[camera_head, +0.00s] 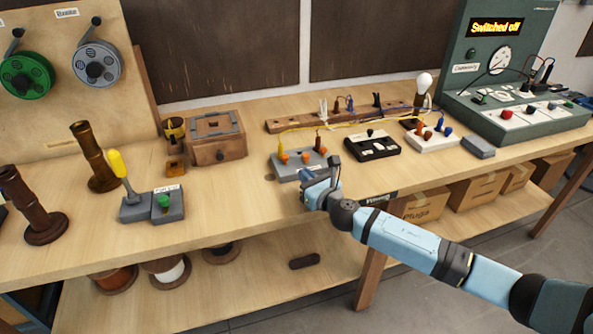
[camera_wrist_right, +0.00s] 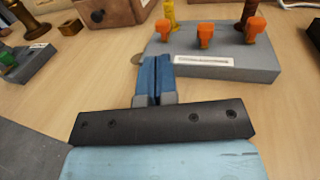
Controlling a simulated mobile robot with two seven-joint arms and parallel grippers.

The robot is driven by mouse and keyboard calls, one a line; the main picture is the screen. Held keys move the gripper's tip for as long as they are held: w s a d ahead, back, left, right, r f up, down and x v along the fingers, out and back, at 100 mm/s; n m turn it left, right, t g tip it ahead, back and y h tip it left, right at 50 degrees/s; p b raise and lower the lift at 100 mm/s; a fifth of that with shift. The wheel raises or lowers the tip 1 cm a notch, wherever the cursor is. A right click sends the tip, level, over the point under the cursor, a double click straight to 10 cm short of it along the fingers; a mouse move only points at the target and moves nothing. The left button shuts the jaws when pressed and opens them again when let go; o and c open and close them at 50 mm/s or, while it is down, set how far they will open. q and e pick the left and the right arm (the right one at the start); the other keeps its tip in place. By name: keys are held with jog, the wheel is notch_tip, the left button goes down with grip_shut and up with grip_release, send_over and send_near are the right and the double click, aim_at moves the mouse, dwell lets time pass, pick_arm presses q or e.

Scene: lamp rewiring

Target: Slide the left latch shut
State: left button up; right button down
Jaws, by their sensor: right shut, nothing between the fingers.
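A grey block (camera_head: 284,168) with orange knobs (camera_head: 305,157) stands on the bench in the head view. In the right wrist view the grey block (camera_wrist_right: 215,62) shows three orange knobs (camera_wrist_right: 205,35) and a white label on its front. I cannot tell for sure which part is the left latch. My right gripper (camera_head: 308,176) is at the block's near side. In the right wrist view its blue fingers (camera_wrist_right: 157,70) are together with nothing between them, beside the block's left front corner. I cannot tell whether they touch it. My left gripper is out of view.
A black block (camera_head: 372,152) and a white block (camera_head: 432,142) stand to the right. A wooden box (camera_head: 216,148) stands to the left. Yellow and blue wires run behind the blocks.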

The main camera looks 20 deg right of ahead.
jog(key=v, duration=0.5)
jog(key=shift+s+d+f, duration=0.2)
jog(key=shift+s+d, duration=0.05)
jog(key=shift+s, duration=0.3)
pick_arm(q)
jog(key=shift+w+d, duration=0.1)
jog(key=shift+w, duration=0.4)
pick_arm(e)
jog(key=shift+s, duration=0.1)
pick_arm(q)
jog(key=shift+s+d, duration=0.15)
